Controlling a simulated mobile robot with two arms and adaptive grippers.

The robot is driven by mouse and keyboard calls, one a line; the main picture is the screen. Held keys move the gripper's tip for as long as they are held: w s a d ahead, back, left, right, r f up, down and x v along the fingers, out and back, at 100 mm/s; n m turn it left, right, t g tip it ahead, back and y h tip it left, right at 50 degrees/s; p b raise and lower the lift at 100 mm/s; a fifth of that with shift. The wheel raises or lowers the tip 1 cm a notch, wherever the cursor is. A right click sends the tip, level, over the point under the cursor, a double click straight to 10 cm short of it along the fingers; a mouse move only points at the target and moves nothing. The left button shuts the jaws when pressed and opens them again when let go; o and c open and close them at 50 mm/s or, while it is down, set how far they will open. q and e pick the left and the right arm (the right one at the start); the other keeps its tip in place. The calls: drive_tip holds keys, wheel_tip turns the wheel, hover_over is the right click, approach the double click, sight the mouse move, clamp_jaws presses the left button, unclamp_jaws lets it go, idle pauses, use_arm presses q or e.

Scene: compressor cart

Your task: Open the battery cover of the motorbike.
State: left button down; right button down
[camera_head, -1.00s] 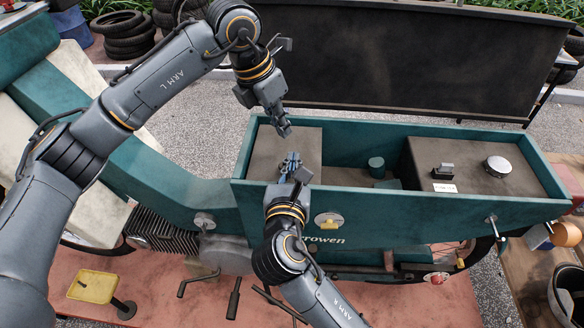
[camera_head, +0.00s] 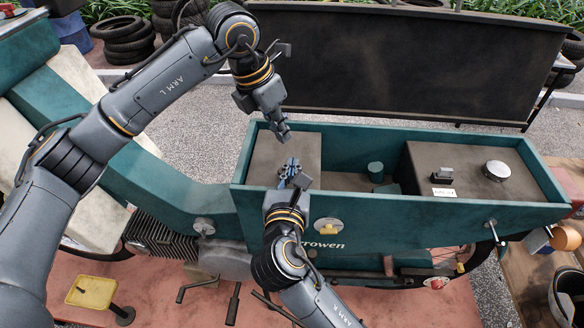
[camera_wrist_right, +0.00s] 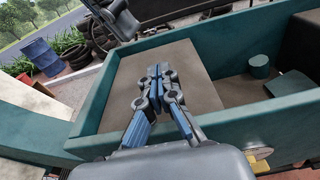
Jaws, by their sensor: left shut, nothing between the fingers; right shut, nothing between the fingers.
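The motorbike's long teal box (camera_head: 400,212) is open at the top. A flat brown panel (camera_head: 303,145) covers its left end; I cannot tell for sure that it is the battery cover. The panel also shows in the right wrist view (camera_wrist_right: 199,72), lying flat. My left gripper (camera_head: 284,137) is shut and empty, pointing down above the panel. My right gripper (camera_head: 290,165) is shut and empty, reaching over the box's near wall above the panel's near part. Its closed fingers (camera_wrist_right: 158,75) hide part of the panel; contact cannot be told.
A second brown panel (camera_head: 470,190) at the box's right end carries a small latch (camera_head: 442,173) and a round silver cap (camera_head: 497,169). Between the panels is an open well with a teal cylinder (camera_head: 375,170). A large black board (camera_head: 385,60) stands upright behind.

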idle(0.3)
use_arm(q)
drive_tip(key=c, duration=1.2)
unclamp_jaws()
drive_tip(key=shift+r, duration=0.1)
